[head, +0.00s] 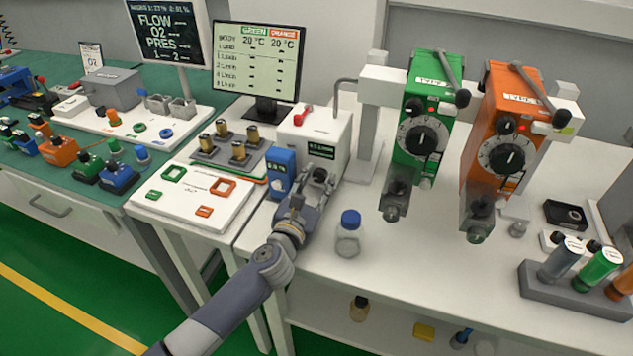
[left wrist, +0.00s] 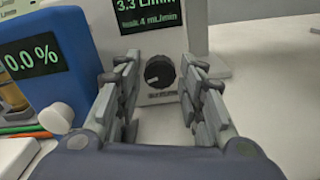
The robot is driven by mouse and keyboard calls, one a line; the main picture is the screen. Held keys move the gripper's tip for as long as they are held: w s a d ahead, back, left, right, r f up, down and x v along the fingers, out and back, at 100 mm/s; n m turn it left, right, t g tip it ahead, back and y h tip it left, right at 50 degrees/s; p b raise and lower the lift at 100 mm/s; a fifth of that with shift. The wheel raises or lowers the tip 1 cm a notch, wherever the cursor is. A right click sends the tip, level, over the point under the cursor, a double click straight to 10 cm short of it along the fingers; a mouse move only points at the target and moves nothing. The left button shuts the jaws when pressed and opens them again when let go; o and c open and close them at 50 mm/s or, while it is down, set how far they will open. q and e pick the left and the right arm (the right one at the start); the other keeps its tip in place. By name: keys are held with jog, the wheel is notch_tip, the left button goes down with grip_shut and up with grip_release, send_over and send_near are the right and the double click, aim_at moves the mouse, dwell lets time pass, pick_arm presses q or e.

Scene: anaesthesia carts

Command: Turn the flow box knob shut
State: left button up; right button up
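The flow box (head: 313,130) is a white box with a red part on top and a small dark display; it also shows in the left wrist view (left wrist: 143,50). Its black round knob (left wrist: 160,72) sits low on the front face, under a display (left wrist: 148,16) that reads about 3.3 L/min. My left gripper (head: 318,182) is at the front of the box. In the left wrist view its two fingers (left wrist: 158,66) stand apart, one on each side of the knob, with gaps visible between them and it. My right gripper is not in view.
A blue meter (head: 281,172) reading 0.0 % stands close left of the flow box. A blue-capped jar (head: 348,236) stands just right of my left gripper. Green (head: 424,118) and orange (head: 502,130) vaporizers hang further right.

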pick_arm(q)
jog(key=shift+w, duration=0.15)
jog(key=c, duration=0.8)
jog(key=shift+r+m+p, duration=0.1)
jog(key=shift+m+p, duration=0.2)
jog(key=shift+p, duration=0.15)
jog(key=m+p, duration=0.2)
jog(key=shift+p, duration=0.4)
jog(key=shift+m+p, duration=0.8)
jog(key=shift+m, duration=0.4)
jog(key=shift+m+p, duration=0.45)
jog(key=shift+m, duration=0.45)
jog(key=shift+f, duration=0.2)
